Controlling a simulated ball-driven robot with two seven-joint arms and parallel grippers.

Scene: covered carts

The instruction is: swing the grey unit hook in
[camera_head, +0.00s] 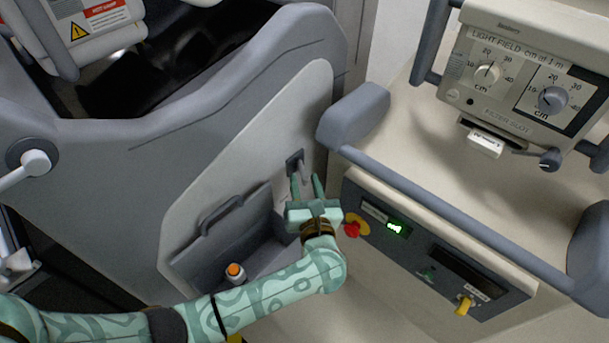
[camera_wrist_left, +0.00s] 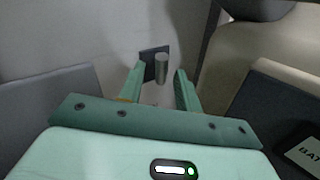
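The grey unit hook (camera_head: 299,168) is a small grey metal peg on a dark square plate, on the light side panel of the grey unit (camera_head: 250,135). In the left wrist view the hook (camera_wrist_left: 162,69) stands out from its plate and appears between my fingertips. My left gripper (camera_head: 306,184) is open, its two mint-green fingers pointing at the plate. A gap shows on each side of the hook, so neither finger visibly grips it. I cannot tell how deep the hook sits between the fingers. My right gripper is not in view.
A cart with a grey handle bar (camera_head: 440,215), a red knob (camera_head: 352,230) and a yellow key (camera_head: 464,304) stands close on the right. An open pocket (camera_head: 225,235) holds an orange-capped bottle (camera_head: 235,272) below left. A control box (camera_head: 530,75) is at the upper right.

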